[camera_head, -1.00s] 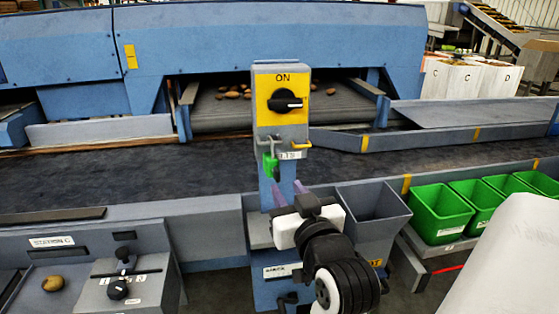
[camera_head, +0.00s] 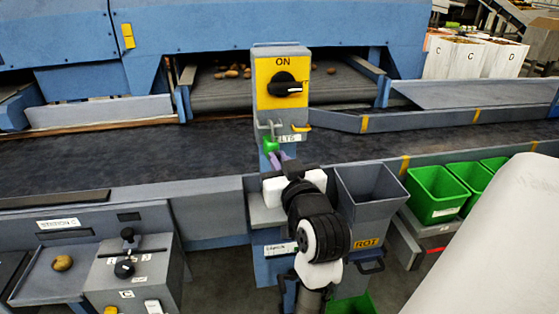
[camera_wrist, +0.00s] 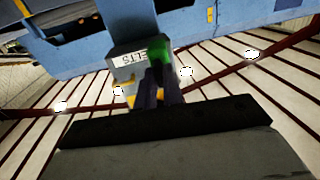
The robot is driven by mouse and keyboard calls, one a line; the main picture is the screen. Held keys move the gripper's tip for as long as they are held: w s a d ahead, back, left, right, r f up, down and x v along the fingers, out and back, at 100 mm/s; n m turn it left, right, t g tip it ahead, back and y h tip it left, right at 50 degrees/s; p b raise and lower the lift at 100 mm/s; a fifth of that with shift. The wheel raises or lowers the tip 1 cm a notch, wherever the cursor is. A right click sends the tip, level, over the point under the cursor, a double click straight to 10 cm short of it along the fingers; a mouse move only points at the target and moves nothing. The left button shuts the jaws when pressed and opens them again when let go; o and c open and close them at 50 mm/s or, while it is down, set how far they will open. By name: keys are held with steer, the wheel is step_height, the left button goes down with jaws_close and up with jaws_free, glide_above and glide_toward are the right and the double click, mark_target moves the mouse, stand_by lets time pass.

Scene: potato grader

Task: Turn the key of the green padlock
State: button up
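The green padlock (camera_head: 270,146) hangs at the lower left of the grey box with the yellow ON switch plate (camera_head: 283,84). My gripper (camera_head: 278,160) is just below and in front of the padlock, its purple fingers pointing up at it. In the wrist view the green padlock (camera_wrist: 158,50) is right at the tips of my two dark fingers (camera_wrist: 159,78), which are close together with a narrow gap. I cannot make out the key, which is hidden by the fingers or too small, nor whether the fingers hold it.
A grey open bin (camera_head: 371,188) stands just right of my gripper. Green crates (camera_head: 436,194) are further right. A dark conveyor belt (camera_head: 120,150) runs behind the post, and a control box (camera_head: 130,272) stands at the lower left. A yellow hook (camera_head: 301,127) sits beside the padlock.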

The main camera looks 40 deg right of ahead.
jaws_close()
steer(key=shift+a+f+n+b, duration=0.1)
steer(key=shift+n+b, duration=3.2)
steer(key=shift+n, duration=1.2)
steer(key=shift+a+f+n+b, duration=0.1)
steer(key=shift+n+b, duration=3.2)
steer(key=shift+n, duration=1.2)
steer(key=o, duration=0.6)
jaws_free()
